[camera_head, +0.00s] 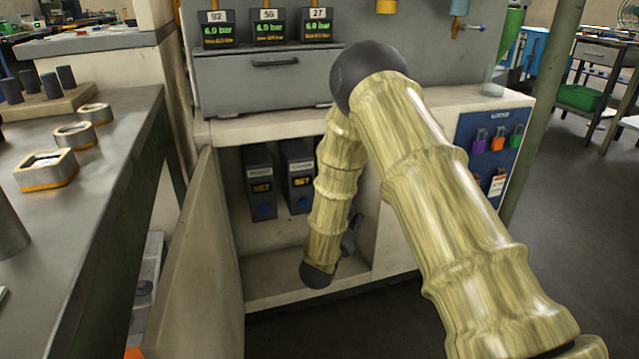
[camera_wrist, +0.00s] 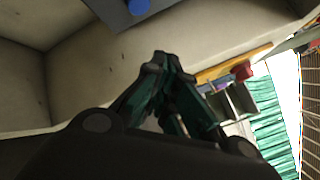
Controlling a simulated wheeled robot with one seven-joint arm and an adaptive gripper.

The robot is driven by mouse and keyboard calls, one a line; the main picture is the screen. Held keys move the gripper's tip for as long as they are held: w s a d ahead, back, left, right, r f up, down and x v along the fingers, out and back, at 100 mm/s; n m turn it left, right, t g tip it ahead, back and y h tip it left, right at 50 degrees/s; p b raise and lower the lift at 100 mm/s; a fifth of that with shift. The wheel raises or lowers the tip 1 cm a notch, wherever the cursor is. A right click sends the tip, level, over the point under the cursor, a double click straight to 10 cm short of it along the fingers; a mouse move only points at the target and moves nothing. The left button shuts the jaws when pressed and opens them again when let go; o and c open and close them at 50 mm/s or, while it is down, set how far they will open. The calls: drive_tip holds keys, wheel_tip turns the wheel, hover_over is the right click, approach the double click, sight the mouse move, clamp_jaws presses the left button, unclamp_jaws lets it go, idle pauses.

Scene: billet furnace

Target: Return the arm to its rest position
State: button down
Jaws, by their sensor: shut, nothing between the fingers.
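My arm crosses the right half of the head view, bent at a dark elbow joint. Its forearm hangs down in front of the open cabinet (camera_head: 300,290). My gripper shows in the wrist view (camera_wrist: 163,65), its dark green fingers shut together with nothing between them. In the head view the gripper is mostly hidden behind my forearm; a small dark part shows at the right of it, inside the cabinet opening. In the wrist view pale cabinet walls surround the gripper, and the fingers look clear of them.
The cabinet door (camera_head: 195,265) stands open to the left. Two dark boxes with orange displays (camera_head: 262,182) hang inside. A drawer (camera_head: 270,82) sits above, with pressure gauges (camera_head: 268,28) over it. A grey workbench (camera_head: 105,150) stands left.

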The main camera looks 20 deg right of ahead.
drive_tip(key=s+a+f+n+g+y+p, duration=0.2)
drive_tip(key=s+a+f+n+y, duration=0.25)
drive_tip(key=s+f+n, duration=0.5)
drive_tip(key=s+a+f+n+g+y+p, duration=0.15)
drive_tip(key=s+a+f+n+y, duration=0.3)
drive_tip(key=s+f+n, duration=0.5)
drive_tip(key=s+a+f+n+g+y+p, duration=0.1)
drive_tip(key=s+a+f+n+g+y, duration=0.15)
drive_tip(key=s+n, duration=0.55)
drive_tip(key=s+a+f+n+g+y+p, duration=0.1)
drive_tip(key=s+a+f+n+g, duration=0.2)
drive_tip(key=s, duration=0.8)
drive_tip(key=s+a+f+n+g+y+p, duration=0.15)
drive_tip(key=s+n+g, duration=0.35)
drive_tip(key=s, duration=0.5)
wheel_tip(320, 180, up, 38)
drive_tip(key=t+p, duration=0.1)
drive_tip(key=p, duration=3.5)
drive_tip(key=shift+w+n+t, duration=0.3)
drive_tip(key=shift+w, duration=0.1)
drive_tip(key=shift+d, duration=0.1)
